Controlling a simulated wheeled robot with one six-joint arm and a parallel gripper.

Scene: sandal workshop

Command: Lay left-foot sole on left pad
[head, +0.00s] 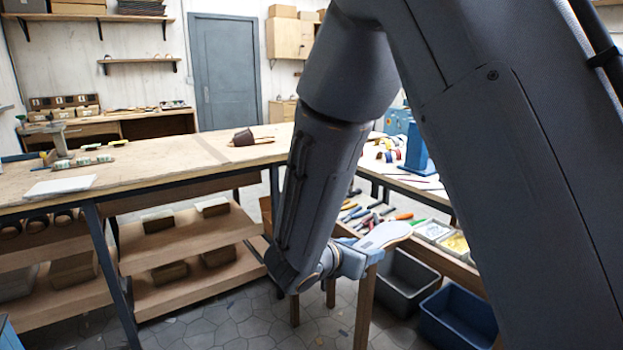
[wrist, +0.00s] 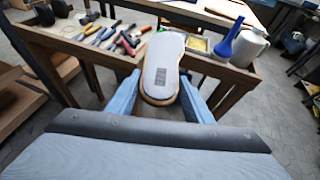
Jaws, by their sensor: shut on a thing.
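My gripper (wrist: 160,92) is shut on a pale grey sole (wrist: 161,62) with a tan edge and a dark printed patch near its heel end. The two blue fingers sit on either side of the heel end, and the toe points away from the wrist. In the head view the sole (head: 387,233) is held roughly flat in the air at my gripper (head: 362,256), in front of the tool bench. A flat pale rectangle (head: 62,186) lies at the near left of the long workbench; I cannot tell whether it is the left pad.
The long workbench (head: 130,175) stands left of my arm, with a brown strapped item (head: 243,138) on it. The tool bench carries several hand tools (wrist: 108,35), a blue bottle (wrist: 229,40) and a white jar (wrist: 248,46). Grey (head: 402,280) and blue (head: 458,315) bins stand below.

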